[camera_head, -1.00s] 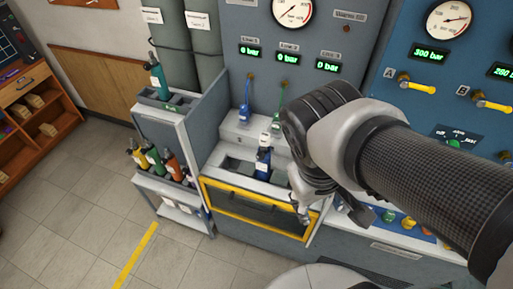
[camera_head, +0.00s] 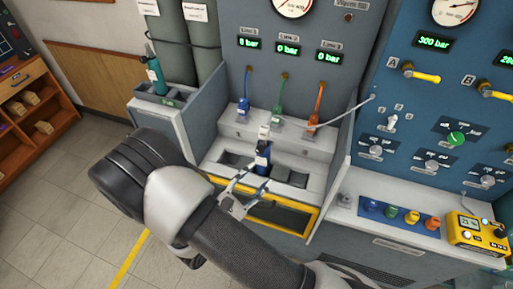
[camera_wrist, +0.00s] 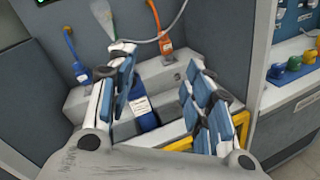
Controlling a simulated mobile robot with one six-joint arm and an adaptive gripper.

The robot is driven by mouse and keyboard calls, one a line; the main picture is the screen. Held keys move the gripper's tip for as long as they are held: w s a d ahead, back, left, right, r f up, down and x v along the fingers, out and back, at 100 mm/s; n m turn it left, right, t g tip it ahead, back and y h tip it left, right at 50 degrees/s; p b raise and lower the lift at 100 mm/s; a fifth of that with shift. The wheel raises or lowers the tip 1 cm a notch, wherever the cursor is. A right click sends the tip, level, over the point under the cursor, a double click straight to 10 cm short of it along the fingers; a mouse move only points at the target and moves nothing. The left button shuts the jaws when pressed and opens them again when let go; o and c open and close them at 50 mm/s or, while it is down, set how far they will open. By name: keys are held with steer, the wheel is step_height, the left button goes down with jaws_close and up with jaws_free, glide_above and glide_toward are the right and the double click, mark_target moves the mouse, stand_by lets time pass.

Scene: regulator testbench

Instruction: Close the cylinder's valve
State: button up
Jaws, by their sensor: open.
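A small blue cylinder (camera_head: 263,160) with a white label stands upright in a slot of the bench bay. Its valve (camera_head: 264,131) is at the top. In the wrist view the cylinder (camera_wrist: 146,120) shows between my fingers; its valve is not clear there. My gripper (camera_head: 248,183) is in front of the bay, near the cylinder, open and empty. In the wrist view its fingers (camera_wrist: 158,62) are spread wide, one on either side of the cylinder. I cannot tell whether either finger touches it.
Blue, green and orange hoses (camera_head: 318,100) hang behind the bay. A yellow-edged guard (camera_head: 285,222) runs along its front. Grey side walls bound it. Coloured knobs (camera_head: 390,211) and a yellow meter (camera_head: 475,234) are on the right shelf. A teal cylinder (camera_head: 153,75) stands at left.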

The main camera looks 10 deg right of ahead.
mark_target(259, 152)
steer(key=a+f+n+t+y, duration=0.4)
steer(key=a+f+n, duration=0.1)
steer(key=f, duration=0.2)
steer(key=b+x, duration=0.1)
steer(key=x, duration=1.6)
steer(key=shift+s+d+f+b, duration=0.1)
steer(key=shift+d+f+b, duration=0.05)
steer(key=shift+d+b, duration=0.25)
steer(key=shift+c, duration=0.4)
steer(key=c, duration=1)
